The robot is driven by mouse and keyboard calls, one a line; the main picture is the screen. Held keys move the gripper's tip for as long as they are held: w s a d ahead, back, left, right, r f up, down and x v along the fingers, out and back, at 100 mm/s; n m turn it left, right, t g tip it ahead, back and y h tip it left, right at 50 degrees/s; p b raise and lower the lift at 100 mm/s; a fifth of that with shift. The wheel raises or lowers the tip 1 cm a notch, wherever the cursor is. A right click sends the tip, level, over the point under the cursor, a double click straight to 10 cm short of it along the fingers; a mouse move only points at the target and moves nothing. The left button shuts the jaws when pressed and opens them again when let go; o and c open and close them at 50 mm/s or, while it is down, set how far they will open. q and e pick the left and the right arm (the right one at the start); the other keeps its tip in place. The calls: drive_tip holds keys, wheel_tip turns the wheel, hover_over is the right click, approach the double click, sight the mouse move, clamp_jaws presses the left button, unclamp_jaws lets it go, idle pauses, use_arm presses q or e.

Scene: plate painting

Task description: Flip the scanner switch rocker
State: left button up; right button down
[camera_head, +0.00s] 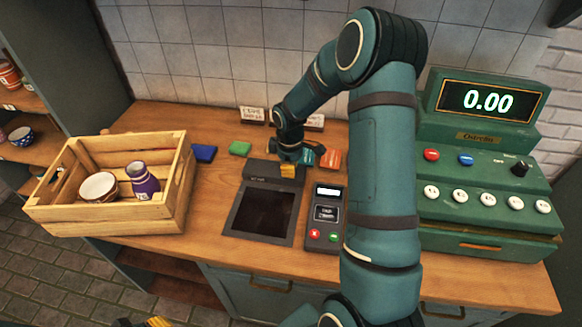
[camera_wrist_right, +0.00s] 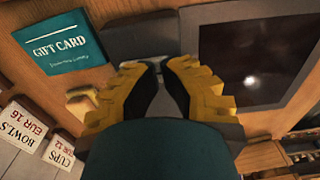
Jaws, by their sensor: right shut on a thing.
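The scanner (camera_head: 233,218) is a flat dark unit with a black glass plate, set in the counter; its glass also shows in the right wrist view (camera_wrist_right: 275,62). A raised grey block (camera_head: 262,170) stands at its rear edge, also seen in the wrist view (camera_wrist_right: 140,35). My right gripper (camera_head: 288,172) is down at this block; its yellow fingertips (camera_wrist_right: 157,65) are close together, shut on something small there. The switch rocker cannot be made out; the fingers and arm cover that spot. My left gripper (camera_head: 142,322) shows only as yellow tips at the bottom edge.
A card terminal (camera_head: 326,215) stands right of the scanner, the green cash register (camera_head: 480,175) further right. A wooden crate (camera_head: 105,215) with a bowl and a purple vase is left.

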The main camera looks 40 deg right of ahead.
drive_tip(key=shift+r+p, duration=0.5)
drive_tip(key=shift+r, duration=0.05)
drive_tip(key=shift+r+p, duration=1.95)
drive_tip(key=shift+r, duration=0.95)
